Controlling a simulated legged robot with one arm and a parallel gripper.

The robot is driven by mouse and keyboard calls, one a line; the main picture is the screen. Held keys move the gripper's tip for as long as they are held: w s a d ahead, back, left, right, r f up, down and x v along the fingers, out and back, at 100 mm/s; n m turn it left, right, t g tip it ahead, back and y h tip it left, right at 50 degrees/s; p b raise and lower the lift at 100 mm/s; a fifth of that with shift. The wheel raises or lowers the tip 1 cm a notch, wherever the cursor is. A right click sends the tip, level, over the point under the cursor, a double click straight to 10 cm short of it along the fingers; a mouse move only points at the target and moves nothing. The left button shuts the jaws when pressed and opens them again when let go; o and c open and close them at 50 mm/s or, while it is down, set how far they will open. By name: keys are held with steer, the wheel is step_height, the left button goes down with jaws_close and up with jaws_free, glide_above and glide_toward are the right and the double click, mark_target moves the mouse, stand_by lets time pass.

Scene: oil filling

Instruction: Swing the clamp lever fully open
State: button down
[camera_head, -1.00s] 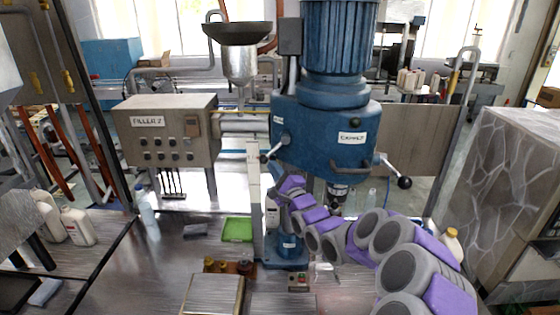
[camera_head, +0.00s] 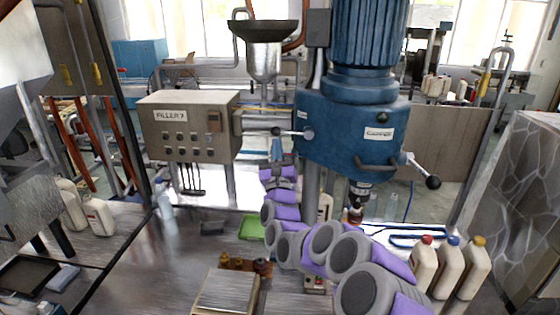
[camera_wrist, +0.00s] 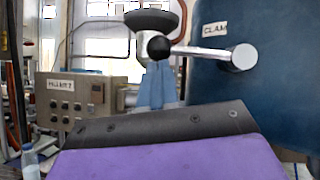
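The clamp lever (camera_head: 290,132) sticks out to the left, about level, from the left side of the blue capper head (camera_head: 345,135). In the wrist view the clamp lever (camera_wrist: 200,51) is a metal rod with a black ball, running left from a silver hub beside a "CLAM…" label. My gripper (camera_head: 277,148) is just below the ball. In the wrist view my gripper (camera_wrist: 158,66) shows two blue-grey fingers close together, pointing up with their tips right under the ball. They look shut with nothing between them. I cannot tell whether they touch the ball.
The filler control box (camera_head: 188,127) and the steel funnel (camera_head: 264,50) stand left of and behind the lever. A second lever with a black knob (camera_head: 433,182) is on the capper's right. Several capped bottles (camera_head: 447,268) stand at the right. A green tray (camera_head: 252,228) lies on the table.

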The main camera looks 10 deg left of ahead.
steer(key=shift+r+b, duration=0.45)
steer(key=shift+r, duration=0.15)
steer(key=shift+a, duration=0.1)
